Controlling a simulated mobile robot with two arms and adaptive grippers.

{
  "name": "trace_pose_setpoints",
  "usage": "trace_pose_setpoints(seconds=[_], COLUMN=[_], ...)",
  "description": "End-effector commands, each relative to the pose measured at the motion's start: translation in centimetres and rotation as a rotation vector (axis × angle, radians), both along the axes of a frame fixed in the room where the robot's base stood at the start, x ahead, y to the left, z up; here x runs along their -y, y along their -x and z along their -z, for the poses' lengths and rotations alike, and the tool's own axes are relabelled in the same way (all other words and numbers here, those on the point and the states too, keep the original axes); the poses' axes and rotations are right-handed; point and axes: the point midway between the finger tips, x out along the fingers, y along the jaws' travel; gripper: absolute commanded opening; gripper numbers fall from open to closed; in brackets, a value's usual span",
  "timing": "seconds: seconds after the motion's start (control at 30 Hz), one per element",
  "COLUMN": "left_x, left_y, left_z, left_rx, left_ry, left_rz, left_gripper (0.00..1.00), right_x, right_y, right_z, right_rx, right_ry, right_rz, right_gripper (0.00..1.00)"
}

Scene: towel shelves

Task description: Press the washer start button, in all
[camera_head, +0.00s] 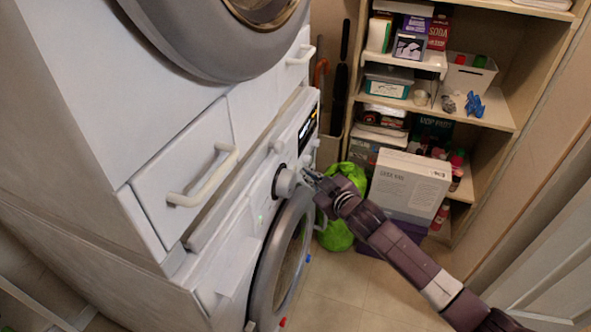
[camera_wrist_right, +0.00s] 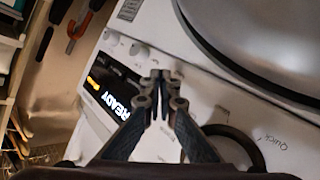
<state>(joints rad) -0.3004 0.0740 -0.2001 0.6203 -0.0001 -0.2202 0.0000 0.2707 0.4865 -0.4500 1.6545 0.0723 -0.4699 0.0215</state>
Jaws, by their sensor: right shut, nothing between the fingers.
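The white washer (camera_head: 237,262) stands at the left under a second machine, with its round grey door (camera_head: 284,255) on the front. Its control panel carries a round knob (camera_head: 286,182) and a dark display (camera_head: 308,128). In the right wrist view the display (camera_wrist_right: 112,95) reads "READY". My right gripper (camera_head: 308,177) is at the panel, just right of the knob; its fingers (camera_wrist_right: 161,82) are shut and empty, pointing at the white panel beside the display. I cannot tell whether the fingertips touch the panel. The start button is not clearly visible. My left gripper is not in view.
The upper machine's door (camera_head: 215,35) and a drawer with a white handle (camera_head: 203,178) stick out at the left. A shelf (camera_head: 490,112) with boxes and bottles stands behind. A green bag (camera_head: 337,236) and a white box (camera_head: 408,185) sit behind my right arm.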

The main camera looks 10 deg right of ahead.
Motion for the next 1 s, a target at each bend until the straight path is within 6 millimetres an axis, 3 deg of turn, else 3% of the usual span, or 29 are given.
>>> trace_pose_setpoints(seconds=[1.0], left_x=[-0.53], left_y=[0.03], left_z=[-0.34], left_rx=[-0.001], left_ry=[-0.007], left_rz=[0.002], left_gripper=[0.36], right_x=[-0.73], right_y=[-0.48], right_z=[-0.03], right_rx=[0.000], right_ry=[0.000], right_rz=[0.000], right_gripper=[0.00])
